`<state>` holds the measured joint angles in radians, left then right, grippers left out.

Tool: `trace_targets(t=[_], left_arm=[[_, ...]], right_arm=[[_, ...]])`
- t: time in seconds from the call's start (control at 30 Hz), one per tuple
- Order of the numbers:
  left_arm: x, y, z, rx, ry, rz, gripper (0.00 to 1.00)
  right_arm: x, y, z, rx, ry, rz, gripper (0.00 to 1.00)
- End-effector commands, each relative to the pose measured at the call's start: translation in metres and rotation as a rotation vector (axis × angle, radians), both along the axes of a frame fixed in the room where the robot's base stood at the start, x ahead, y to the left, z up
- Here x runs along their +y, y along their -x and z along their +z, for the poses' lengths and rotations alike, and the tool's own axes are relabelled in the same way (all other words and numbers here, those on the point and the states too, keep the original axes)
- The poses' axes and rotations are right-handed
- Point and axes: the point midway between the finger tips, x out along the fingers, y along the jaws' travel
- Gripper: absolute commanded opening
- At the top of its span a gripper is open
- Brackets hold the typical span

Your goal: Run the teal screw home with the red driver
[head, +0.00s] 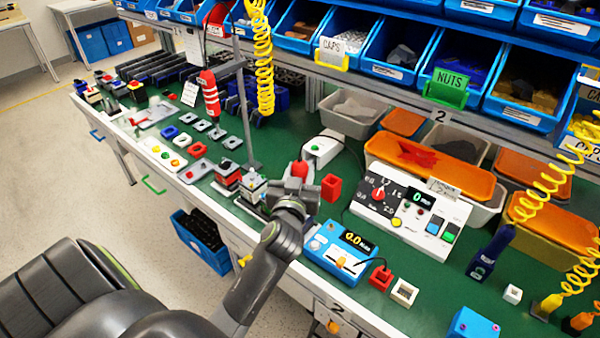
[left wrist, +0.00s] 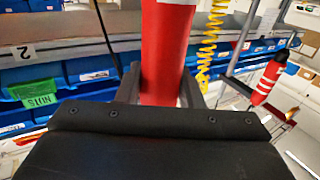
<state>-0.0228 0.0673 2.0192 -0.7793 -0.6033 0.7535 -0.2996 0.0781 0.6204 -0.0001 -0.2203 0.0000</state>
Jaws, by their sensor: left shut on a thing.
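My left gripper (head: 300,184) is over the workbench near its front edge. It is shut on a red driver (left wrist: 167,55), a smooth upright cylinder between the two fingers in the left wrist view. In the head view only a small red part of the driver (head: 300,168) shows above the gripper; its tip is hidden. Two small fixtures, one red (head: 226,177) and one blue-grey (head: 252,186), stand just left of the gripper. I cannot make out the teal screw in either view; it may be hidden or too small. My right gripper is not in view.
Another red tool with white bands (head: 209,93) hangs at the left. A grey post (head: 245,110) rises behind the fixtures. A red block (head: 331,187), a blue meter (head: 340,247) and a white control panel (head: 410,210) stand to the right. Blue bins (head: 390,50) line the back.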

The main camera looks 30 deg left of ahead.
Motion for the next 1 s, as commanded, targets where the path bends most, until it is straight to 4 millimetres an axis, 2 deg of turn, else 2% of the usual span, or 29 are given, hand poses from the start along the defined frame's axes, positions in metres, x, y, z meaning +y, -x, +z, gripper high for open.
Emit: trace_targets(t=[1.0], left_arm=[[0.0,0.0,-0.0039,0.0,0.0,0.0,0.0]], right_arm=[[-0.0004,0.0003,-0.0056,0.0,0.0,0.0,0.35]])
